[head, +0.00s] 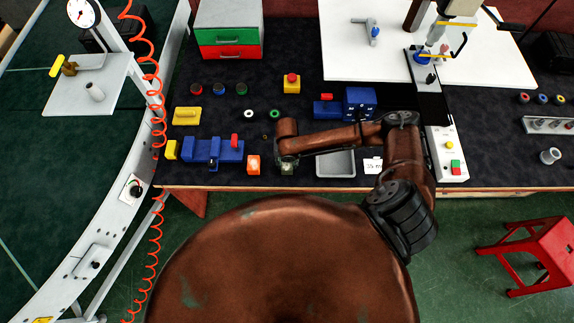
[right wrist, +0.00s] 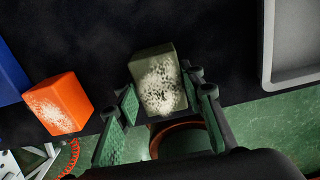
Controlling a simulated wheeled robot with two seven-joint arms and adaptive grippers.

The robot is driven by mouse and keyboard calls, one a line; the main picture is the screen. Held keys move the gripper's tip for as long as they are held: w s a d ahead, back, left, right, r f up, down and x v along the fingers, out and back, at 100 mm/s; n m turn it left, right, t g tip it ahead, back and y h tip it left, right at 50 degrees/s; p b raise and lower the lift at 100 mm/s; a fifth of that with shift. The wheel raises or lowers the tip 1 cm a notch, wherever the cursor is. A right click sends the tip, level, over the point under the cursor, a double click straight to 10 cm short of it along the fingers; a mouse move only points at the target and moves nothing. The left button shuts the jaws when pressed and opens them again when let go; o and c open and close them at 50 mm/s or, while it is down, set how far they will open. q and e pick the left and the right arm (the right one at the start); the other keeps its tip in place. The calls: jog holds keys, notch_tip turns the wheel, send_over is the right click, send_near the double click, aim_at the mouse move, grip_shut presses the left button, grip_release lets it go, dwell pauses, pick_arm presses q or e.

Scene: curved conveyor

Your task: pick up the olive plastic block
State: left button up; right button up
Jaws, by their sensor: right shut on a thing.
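The olive plastic block (right wrist: 158,75) has a pale speckled patch on its face. In the right wrist view it sits between the two green-padded fingers of my right gripper (right wrist: 160,105), which is shut on it. In the head view the olive block (head: 287,168) shows at the table's front edge, partly hidden under my right gripper (head: 286,160). I cannot tell whether it touches the table. My left gripper is not in view.
An orange block (head: 253,164) stands just left of the olive block, and a grey tray (head: 336,163) lies to its right. A blue vise-like tool (head: 212,151) is further left.

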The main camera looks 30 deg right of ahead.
jog(key=c, duration=0.4)
jog(key=shift+r, duration=0.1)
